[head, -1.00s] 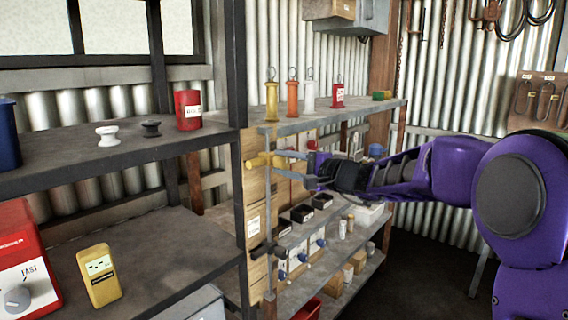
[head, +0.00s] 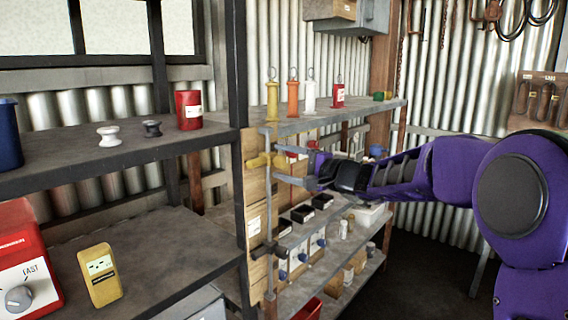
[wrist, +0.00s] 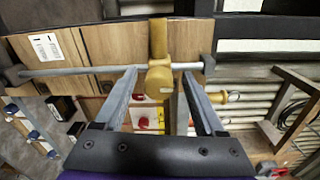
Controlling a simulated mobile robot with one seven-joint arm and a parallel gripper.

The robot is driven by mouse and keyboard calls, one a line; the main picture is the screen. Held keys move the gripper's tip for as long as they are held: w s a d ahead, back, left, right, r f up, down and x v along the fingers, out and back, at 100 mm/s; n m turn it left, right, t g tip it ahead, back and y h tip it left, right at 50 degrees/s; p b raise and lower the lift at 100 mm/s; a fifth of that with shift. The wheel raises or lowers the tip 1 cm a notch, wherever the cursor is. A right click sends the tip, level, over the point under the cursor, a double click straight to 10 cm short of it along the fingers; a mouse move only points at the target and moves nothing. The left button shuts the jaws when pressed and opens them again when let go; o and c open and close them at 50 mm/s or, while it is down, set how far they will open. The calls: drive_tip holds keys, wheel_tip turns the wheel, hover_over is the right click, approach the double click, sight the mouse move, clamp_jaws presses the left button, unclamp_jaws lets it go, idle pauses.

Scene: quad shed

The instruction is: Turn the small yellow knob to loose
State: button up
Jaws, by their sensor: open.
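The yellow knob (head: 264,161) sits on a grey upright rod at the front of the wooden panels, below the right shelf. In the wrist view it (wrist: 159,78) is a yellow bar with a rounded end pointing toward me. My gripper (head: 287,168) is level with the knob, just to its right in the head view. In the wrist view my gripper (wrist: 160,76) is open, with one finger on each side of the knob's rounded end. A gap shows on the right; contact on the left cannot be told.
The grey rod (wrist: 85,69) crosses behind the knob. Black boxes (head: 302,213) and blue-knobbed units (head: 321,243) sit below. A dark shelf post (head: 238,100) stands to the left.

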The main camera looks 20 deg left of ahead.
drive_tip(key=v, duration=1.7)
drive_tip(key=shift+s+d, duration=0.15)
drive_tip(key=shift+s, duration=0.05)
